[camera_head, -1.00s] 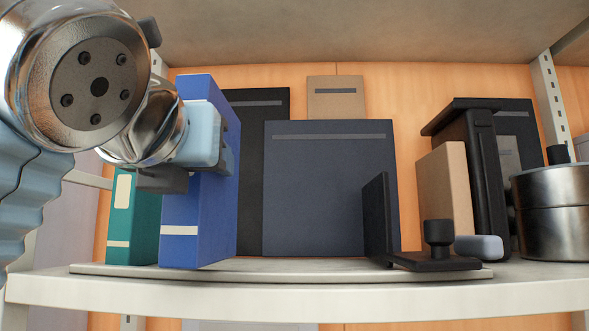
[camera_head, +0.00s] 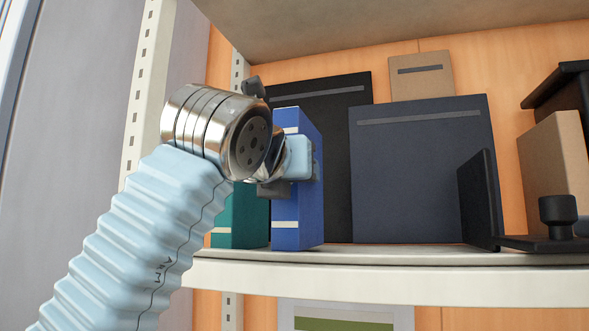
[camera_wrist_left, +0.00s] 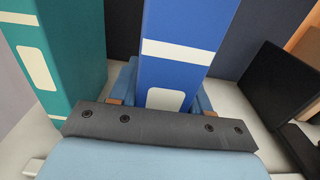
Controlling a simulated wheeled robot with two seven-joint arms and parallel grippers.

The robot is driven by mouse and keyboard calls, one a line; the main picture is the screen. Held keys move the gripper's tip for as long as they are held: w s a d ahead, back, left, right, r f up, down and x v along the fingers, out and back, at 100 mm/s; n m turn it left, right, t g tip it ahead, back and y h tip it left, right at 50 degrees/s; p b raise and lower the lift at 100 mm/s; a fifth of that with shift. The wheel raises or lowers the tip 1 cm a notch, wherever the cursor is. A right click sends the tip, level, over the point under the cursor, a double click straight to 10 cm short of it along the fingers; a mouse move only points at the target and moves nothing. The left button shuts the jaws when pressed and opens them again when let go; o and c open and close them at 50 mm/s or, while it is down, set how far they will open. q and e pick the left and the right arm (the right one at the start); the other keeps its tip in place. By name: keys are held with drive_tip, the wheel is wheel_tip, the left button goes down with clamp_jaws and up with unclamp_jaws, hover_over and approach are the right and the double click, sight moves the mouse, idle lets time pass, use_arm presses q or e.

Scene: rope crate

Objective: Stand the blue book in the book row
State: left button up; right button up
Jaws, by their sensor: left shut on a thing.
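The blue book (camera_head: 297,213) stands upright on the shelf in the head view, with white bands on its spine. My left gripper (camera_head: 303,160) is shut on the blue book at about mid-height, with the arm coming from the left. In the left wrist view the blue book (camera_wrist_left: 180,50) is between the fingers of my left gripper (camera_wrist_left: 165,88). A teal book (camera_head: 238,216) stands just left of the blue book, partly hidden by my arm. In the wrist view a narrow gap shows between the teal book (camera_wrist_left: 50,60) and the blue book. My right gripper is not in view.
Behind stand a black folder (camera_head: 338,150), a dark blue folder (camera_head: 420,175) and a tan one (camera_head: 421,76). A black bookend (camera_head: 478,200) stands to the right, with free shelf between it and the blue book. A metal post (camera_head: 147,85) is at the left.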

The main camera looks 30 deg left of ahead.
use_arm(q)
drive_tip(key=shift+f+b, duration=0.45)
drive_tip(key=shift+f, duration=0.05)
idle(0.6)
drive_tip(key=o, duration=1.3)
drive_tip(key=shift+o, duration=0.2)
drive_tip(key=shift+s, duration=0.1)
drive_tip(key=v, duration=1.3)
drive_tip(key=shift+s, duration=0.35)
